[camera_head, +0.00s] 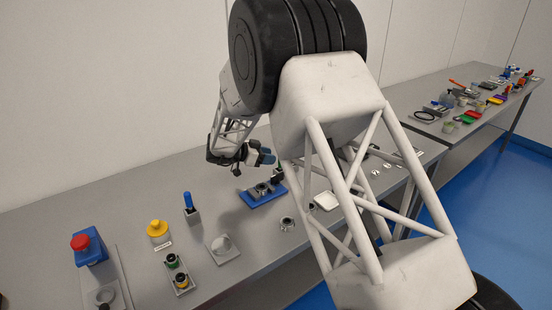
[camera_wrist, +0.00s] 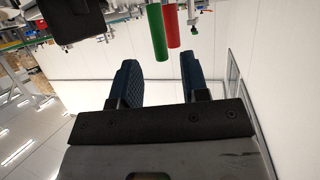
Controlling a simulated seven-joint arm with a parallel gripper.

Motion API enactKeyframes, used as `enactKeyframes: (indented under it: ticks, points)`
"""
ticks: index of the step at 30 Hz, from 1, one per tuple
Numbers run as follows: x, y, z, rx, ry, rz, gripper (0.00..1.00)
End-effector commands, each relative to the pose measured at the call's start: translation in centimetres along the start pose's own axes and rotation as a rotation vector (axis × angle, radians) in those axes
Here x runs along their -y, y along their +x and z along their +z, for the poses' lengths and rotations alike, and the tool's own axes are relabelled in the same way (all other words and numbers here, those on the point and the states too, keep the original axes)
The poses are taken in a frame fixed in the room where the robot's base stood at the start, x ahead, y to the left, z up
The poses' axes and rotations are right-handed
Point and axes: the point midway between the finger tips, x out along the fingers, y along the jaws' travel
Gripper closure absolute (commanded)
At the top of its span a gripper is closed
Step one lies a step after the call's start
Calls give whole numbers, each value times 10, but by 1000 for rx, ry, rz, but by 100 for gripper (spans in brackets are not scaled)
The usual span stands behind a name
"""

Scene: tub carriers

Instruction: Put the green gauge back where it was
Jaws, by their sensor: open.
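In the wrist view a green cylinder (camera_wrist: 157,32), which looks like the green gauge's handle, shows just beyond my fingertips beside a red cylinder (camera_wrist: 171,25). Their lower ends are not clear. My gripper (camera_wrist: 160,70) is open, with nothing between its blue pads. In the head view my gripper (camera_head: 262,157) is above the table, behind a blue block (camera_head: 268,197) with round fittings. A small dark green part shows near the gripper there, partly hidden by my arm. A grey tray (camera_head: 187,290) holds a green-ringed piece (camera_head: 172,261) and a yellow-ringed piece (camera_head: 181,281).
A blue-handled piece in a grey block (camera_head: 194,217), a yellow knob (camera_head: 157,229), a dome on a plate (camera_head: 222,245) and a red-buttoned blue box (camera_head: 89,248) stand on the left table. My arm hides much of its right side. Another cluttered table (camera_head: 415,92) stands behind.

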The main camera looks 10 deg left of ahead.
Motion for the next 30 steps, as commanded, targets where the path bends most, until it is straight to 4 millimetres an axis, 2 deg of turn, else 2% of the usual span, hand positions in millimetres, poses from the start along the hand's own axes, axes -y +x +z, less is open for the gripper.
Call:
enactKeyframes:
  ticks: [1,6,12,18,30]
  points:
    - [0,-10,0,-1,0,-3,58]
    - [0,-37,0,0,0,-2,58]
    - [0,-58,0,0,0,-2,58]
    - [0,-66,0,0,0,-1,58]
    - [0,-67,0,0,-1,0,58]
